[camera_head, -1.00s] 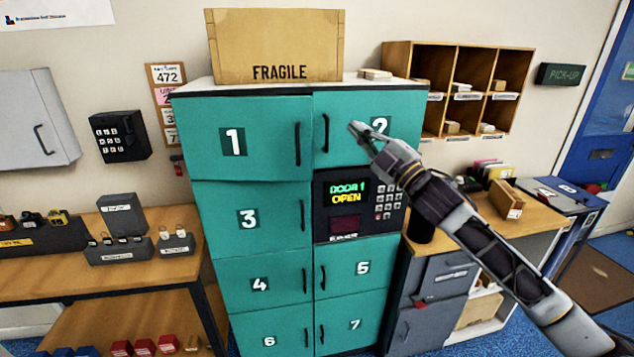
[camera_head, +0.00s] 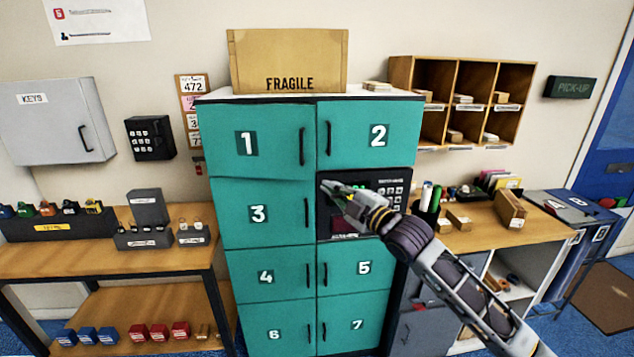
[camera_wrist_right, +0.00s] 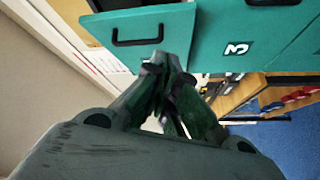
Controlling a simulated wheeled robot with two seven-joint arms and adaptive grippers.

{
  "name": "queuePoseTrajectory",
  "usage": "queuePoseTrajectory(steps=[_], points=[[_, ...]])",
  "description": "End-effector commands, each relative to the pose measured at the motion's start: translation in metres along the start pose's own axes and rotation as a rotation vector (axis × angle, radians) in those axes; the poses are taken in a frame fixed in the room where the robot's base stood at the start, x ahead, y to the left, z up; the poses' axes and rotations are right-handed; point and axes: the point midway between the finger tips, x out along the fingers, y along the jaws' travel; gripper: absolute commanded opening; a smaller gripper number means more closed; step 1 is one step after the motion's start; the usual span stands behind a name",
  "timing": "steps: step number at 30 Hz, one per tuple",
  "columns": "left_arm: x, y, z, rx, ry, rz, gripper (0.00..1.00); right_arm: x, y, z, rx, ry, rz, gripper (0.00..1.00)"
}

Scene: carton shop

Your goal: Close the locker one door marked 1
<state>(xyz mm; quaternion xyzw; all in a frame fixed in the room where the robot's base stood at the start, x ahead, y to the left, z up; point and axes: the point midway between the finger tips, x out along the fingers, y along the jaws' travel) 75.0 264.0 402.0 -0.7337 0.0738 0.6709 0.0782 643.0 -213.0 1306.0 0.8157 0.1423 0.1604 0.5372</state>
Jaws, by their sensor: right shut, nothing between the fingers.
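The teal door marked 1 (camera_head: 270,140) is at the top left of the locker bank, with a black handle (camera_head: 302,146) near its right edge. Its lower edge slants, and it appears slightly ajar. In the right wrist view, door 1 (camera_wrist_right: 180,35) stands a little proud of door 3 (camera_wrist_right: 215,60). My right gripper (camera_head: 328,187) is shut and empty, below and right of door 1's lower right corner, in front of the keypad panel (camera_head: 365,178). It also shows in the wrist view (camera_wrist_right: 162,65), close to door 1. The panel's display is mostly hidden. My left gripper is out of view.
Door 2 (camera_head: 350,140) is shut beside door 1. A FRAGILE carton (camera_head: 290,60) stands on top of the lockers. A workbench (camera_head: 100,262) is at the left and a desk (camera_head: 470,235) at the right.

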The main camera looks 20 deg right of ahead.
Motion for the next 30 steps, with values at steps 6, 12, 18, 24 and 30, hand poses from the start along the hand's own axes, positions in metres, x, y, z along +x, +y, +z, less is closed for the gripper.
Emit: queuePoseTrajectory(steps=[6,12,18,24,30], points=[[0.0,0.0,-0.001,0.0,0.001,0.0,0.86,0.0,-0.013,0.006,-0.123,-0.018,-0.059,0.0],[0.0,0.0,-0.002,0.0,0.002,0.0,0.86,-0.001,-0.021,0.011,-0.268,-0.027,-0.098,0.0],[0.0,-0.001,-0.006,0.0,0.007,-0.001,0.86,-0.001,-0.022,0.012,-0.37,-0.028,-0.108,0.0],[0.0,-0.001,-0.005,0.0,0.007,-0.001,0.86,-0.001,-0.022,0.012,-0.385,-0.027,-0.107,0.0],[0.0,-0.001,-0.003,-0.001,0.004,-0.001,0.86,-0.001,-0.022,0.012,-0.384,-0.027,-0.107,0.0]])
